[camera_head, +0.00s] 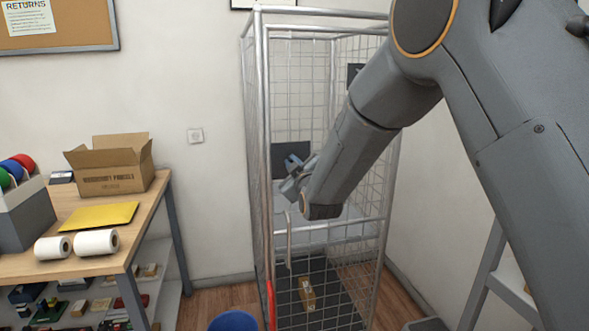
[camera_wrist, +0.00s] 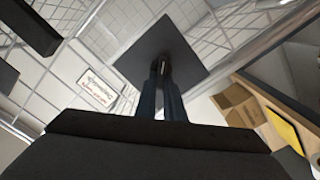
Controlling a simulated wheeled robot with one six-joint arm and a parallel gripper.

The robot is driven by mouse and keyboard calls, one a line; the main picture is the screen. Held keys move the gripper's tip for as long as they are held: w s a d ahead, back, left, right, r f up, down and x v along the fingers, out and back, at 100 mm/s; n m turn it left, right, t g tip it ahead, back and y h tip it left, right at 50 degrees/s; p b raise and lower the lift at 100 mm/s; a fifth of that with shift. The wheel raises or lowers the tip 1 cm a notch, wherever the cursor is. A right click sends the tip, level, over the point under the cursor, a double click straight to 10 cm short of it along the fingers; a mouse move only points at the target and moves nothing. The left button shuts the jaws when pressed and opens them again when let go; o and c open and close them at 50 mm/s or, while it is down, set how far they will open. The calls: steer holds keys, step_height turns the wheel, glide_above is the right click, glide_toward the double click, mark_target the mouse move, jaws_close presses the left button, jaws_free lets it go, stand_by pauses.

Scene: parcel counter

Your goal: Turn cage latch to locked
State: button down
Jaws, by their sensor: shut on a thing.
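The wire cage (camera_head: 265,130) stands upright against the wall in the head view. A dark square latch plate (camera_head: 291,152) sits on its front, and it also shows in the wrist view (camera_wrist: 185,45). My gripper (camera_head: 294,168) is at the plate's lower edge. In the wrist view, my gripper's fingers (camera_wrist: 161,85) are close together, shut on the latch handle in front of the plate. The fingers mostly hide the handle, so its angle cannot be told. A white label (camera_wrist: 97,88) hangs on the mesh.
A small parcel (camera_head: 307,293) lies on the cage's dark floor. A wooden counter (camera_head: 140,225) at left holds an open cardboard box (camera_head: 112,172), a yellow envelope (camera_head: 100,216) and white rolls (camera_head: 95,242). A blue bin (camera_head: 233,321) stands at the bottom, left of the cage.

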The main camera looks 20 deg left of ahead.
steer(key=shift+s+a+f+n+b, duration=0.15)
steer(key=shift+n+b, duration=0.3)
steer(key=shift+n, duration=1.1)
steer(key=shift+w+f+n+b, duration=0.15)
steer(key=shift+n+b, duration=0.3)
steer(key=shift+n, duration=1.05)
steer(key=shift+s+a+f+n+b, duration=0.15)
steer(key=shift+n+b, duration=0.3)
steer(key=shift+n, duration=1.1)
steer(key=shift+d, duration=0.1)
steer(key=c, duration=1.9)
jaws_free()
steer(key=shift+o, duration=0.2)
steer(key=b+v, duration=0.1)
steer(key=v, duration=0.6)
steer(key=shift+s+d+b, duration=0.2)
steer(key=shift+s+b, duration=0.15)
steer(key=shift+b, duration=0.05)
